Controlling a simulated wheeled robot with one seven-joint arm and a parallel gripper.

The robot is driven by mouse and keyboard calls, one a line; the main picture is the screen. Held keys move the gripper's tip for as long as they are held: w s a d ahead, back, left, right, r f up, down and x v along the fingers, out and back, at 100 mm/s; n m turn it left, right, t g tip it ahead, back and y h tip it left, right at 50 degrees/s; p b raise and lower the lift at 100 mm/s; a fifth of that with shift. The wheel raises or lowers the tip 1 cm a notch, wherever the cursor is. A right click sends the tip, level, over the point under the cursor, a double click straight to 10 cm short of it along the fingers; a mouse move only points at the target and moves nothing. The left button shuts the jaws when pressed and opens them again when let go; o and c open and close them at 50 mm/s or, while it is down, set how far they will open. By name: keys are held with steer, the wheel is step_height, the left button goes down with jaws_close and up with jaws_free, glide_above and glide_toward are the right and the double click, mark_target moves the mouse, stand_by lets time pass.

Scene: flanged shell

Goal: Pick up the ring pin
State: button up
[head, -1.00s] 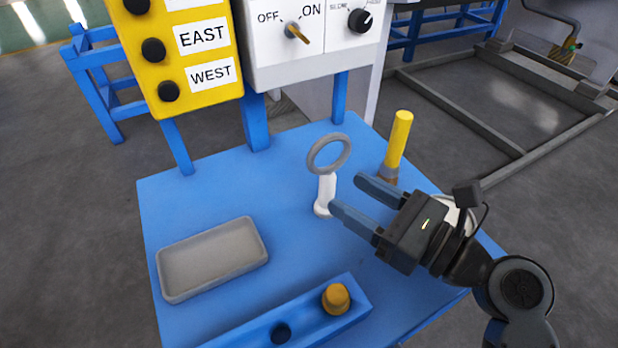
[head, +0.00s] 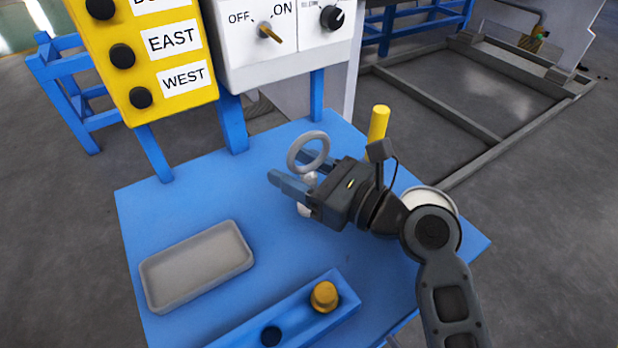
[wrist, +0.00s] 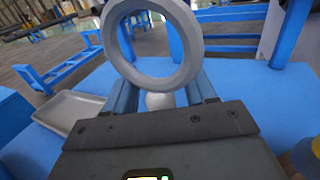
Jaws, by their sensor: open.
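The ring pin stands upright on the blue table (head: 200,205), its grey ring (head: 309,152) on top and its white stem (head: 304,209) below, partly hidden by my gripper. My gripper (head: 289,173) is open, with its two blue fingers on either side of the stem just below the ring. In the wrist view the ring (wrist: 150,80) rises above my gripper (wrist: 160,95), and a pale part of the stem shows between the fingers. I cannot tell whether either finger touches it.
A grey tray (head: 150,285) lies at the left. A yellow post (head: 378,130) stands behind my gripper, and a round white thing (head: 440,197) lies partly behind my arm. Control boxes (head: 150,50) stand at the back.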

jaws_close()
stand_by(0.3)
step_height(320, 180, up, 10)
steer(key=p, duration=0.2)
stand_by(0.4)
